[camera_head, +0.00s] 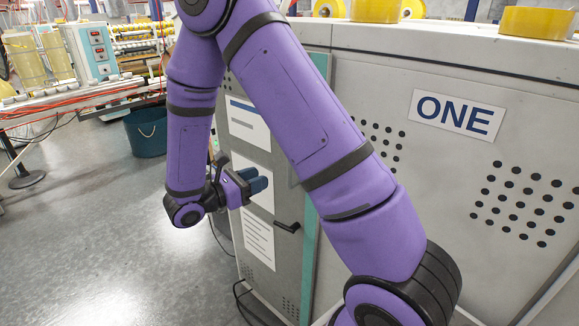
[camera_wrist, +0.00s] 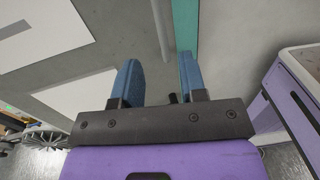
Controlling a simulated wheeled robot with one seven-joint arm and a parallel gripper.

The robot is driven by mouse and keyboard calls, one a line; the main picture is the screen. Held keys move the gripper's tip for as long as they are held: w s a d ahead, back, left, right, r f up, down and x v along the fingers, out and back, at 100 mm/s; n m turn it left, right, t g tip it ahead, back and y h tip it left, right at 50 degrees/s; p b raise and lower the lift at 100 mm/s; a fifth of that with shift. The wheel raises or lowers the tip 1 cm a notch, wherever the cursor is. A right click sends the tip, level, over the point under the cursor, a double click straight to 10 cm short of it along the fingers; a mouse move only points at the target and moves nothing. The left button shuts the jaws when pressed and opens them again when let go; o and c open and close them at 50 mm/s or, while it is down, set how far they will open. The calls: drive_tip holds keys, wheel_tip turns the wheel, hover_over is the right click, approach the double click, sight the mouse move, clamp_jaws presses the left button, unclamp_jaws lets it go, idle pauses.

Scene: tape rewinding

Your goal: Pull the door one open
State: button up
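The door of cabinet one (camera_head: 262,150) is a grey panel with white paper sheets, a teal edge strip and a black handle (camera_head: 288,226). It looks shut in the head view. My gripper (camera_head: 262,181) is in front of the door, above and left of the handle in the head view. In the wrist view its two blue fingers (camera_wrist: 158,84) stand apart with empty space between them. A small dark piece (camera_wrist: 173,98), perhaps the handle, shows between the fingers near the gripper's base. I cannot tell whether the fingers touch the door.
The grey cabinet body (camera_head: 440,150) bears a "ONE" label (camera_head: 456,114) and vent holes. Yellow tape rolls (camera_head: 538,22) lie on its top. A dark bucket (camera_head: 147,131) and a cluttered bench stand at the left. The floor (camera_head: 120,230) left of the door is mostly clear.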

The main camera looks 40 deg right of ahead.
hover_over(290, 183)
drive_tip(key=shift+w+d, duration=0.2)
drive_tip(key=shift+w, duration=0.15)
clamp_jaws()
